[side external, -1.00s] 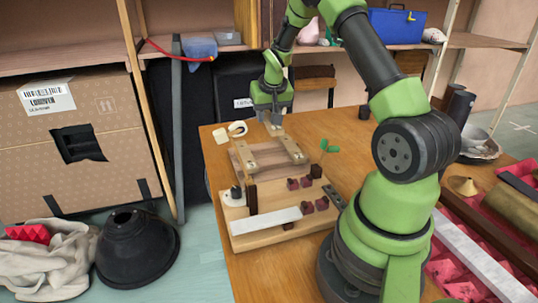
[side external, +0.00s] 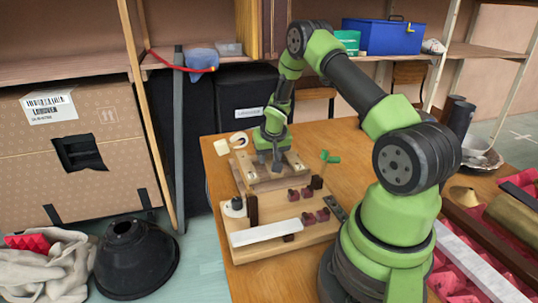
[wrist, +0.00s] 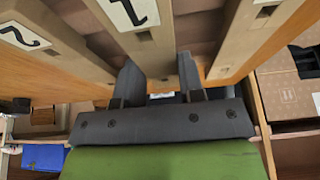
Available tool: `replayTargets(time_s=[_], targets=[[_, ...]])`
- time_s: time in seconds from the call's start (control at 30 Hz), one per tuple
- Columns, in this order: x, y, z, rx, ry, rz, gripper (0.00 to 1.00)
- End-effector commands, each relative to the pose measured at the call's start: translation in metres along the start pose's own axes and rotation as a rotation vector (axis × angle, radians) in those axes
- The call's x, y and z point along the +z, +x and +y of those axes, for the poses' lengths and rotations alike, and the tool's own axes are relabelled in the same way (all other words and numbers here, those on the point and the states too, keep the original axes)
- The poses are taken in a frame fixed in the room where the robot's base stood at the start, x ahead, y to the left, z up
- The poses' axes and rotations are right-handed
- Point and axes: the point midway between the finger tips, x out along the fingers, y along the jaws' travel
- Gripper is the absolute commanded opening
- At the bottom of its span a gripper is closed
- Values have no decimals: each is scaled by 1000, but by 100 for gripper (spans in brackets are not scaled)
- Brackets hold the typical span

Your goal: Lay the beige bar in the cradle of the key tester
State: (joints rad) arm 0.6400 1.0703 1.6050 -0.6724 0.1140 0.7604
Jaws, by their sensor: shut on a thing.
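My gripper (side external: 277,163) points down over the wooden rack (side external: 243,180) at the back of the board. In the wrist view its two dark fingers (wrist: 160,82) are closed on the beige bar (wrist: 143,40), which has a white numbered label. The fingers hide part of the bar, and I cannot tell whether it is clear of the rack.
A long white strip (side external: 265,229) lies along the tester's front. A green-topped stem (side external: 329,157) stands at the rack's right. Beige pieces flank the held bar in the wrist view, one labelled 2 (wrist: 25,36). Pink foam trays (side external: 470,265) lie at the right.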

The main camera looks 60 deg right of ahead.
Motion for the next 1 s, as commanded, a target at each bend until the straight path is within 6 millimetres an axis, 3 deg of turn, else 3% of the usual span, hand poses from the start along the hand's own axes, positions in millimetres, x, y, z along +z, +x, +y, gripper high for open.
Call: replayTargets(time_s=[0.33,0.37,0.47,0.77,1.0], targets=[[1,4,0,1,-2,1,7],[1,4,0,1,0,1,40],[1,4,0,1,0,1,61],[1,3,0,0,-1,1,61],[0,-28,0,0,1,5,61]])
